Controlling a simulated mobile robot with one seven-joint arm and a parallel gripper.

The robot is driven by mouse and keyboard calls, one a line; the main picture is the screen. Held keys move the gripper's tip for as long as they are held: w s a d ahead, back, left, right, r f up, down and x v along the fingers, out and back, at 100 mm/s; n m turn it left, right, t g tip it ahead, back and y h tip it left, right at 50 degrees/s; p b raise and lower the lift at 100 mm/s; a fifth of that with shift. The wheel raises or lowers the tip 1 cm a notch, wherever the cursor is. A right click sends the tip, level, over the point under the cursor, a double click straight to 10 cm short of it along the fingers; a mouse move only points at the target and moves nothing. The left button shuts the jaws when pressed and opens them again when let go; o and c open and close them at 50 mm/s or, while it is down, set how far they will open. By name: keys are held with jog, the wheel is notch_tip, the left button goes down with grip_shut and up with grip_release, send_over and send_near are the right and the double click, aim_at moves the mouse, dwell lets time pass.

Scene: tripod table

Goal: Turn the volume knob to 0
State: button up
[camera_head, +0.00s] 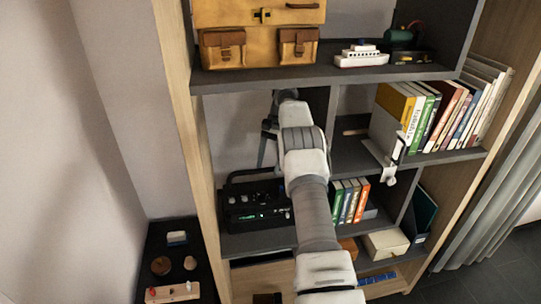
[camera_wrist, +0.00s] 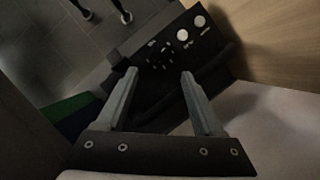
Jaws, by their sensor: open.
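A black device with a control panel (camera_head: 252,214) stands on the middle-left shelf, showing small green lights and a handle bar above it. In the wrist view its panel (camera_wrist: 150,50) carries two pale round knobs (camera_wrist: 184,35) near the top right and several small light marks. I cannot tell which knob is the volume knob, and no setting is readable. My gripper (camera_wrist: 157,75) is open, with its two fingers spread in front of the device and nothing visible between them. In the head view my arm hides much of the gripper and part of the shelf.
Books (camera_head: 350,200) stand right of the device, with a wooden shelf side (camera_head: 185,120) to its left. A shelf above holds a tan bag (camera_head: 260,40) and a toy ship (camera_head: 361,57). More books (camera_head: 445,118) stand at right.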

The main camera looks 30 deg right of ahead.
jog(key=shift+p+v, duration=0.6)
jog(key=shift+v, duration=0.75)
jog(key=shift+s, duration=0.1)
